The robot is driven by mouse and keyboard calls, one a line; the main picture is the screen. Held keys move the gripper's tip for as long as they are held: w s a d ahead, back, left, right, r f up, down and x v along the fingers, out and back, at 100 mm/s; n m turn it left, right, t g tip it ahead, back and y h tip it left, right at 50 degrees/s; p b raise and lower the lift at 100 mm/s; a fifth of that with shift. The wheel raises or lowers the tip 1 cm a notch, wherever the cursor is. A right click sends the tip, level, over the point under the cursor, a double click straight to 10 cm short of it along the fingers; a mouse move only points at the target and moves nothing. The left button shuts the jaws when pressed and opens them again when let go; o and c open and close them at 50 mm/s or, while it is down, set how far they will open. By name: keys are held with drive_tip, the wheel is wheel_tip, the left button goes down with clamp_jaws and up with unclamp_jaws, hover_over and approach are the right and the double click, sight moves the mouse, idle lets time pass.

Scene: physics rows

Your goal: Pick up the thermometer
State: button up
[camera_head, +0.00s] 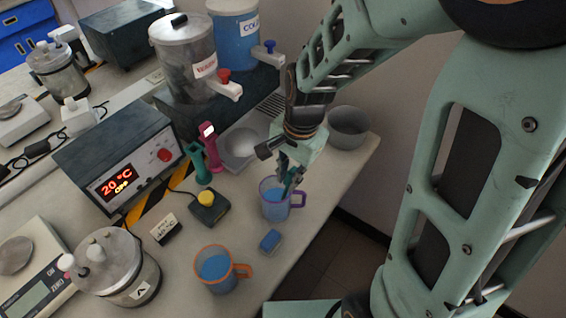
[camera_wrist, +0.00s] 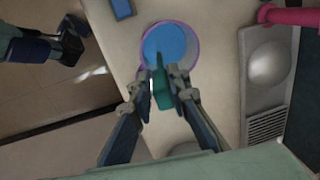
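A dark green thermometer (camera_wrist: 162,95), with a pale strip along one side, lies between the fingers of my gripper (camera_wrist: 160,84) in the wrist view. Its narrow end points over the blue contents of a clear mug with a purple rim (camera_wrist: 188,35). Whether the tip is in the liquid cannot be told. Both fingers appear to press against its sides. In the head view my gripper (camera_head: 289,178) is just above the purple-handled mug (camera_head: 275,203), and the thermometer is hidden or merges with the gripper.
An orange mug (camera_head: 217,267), a blue block (camera_head: 270,240) and a yellow-button box (camera_head: 208,207) stand close by. Pink (camera_head: 211,150) and teal (camera_head: 198,163) upright items stand beside a pale dish (camera_head: 240,147). A grey bowl (camera_head: 348,127) is near the table's right edge.

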clamp_jaws()
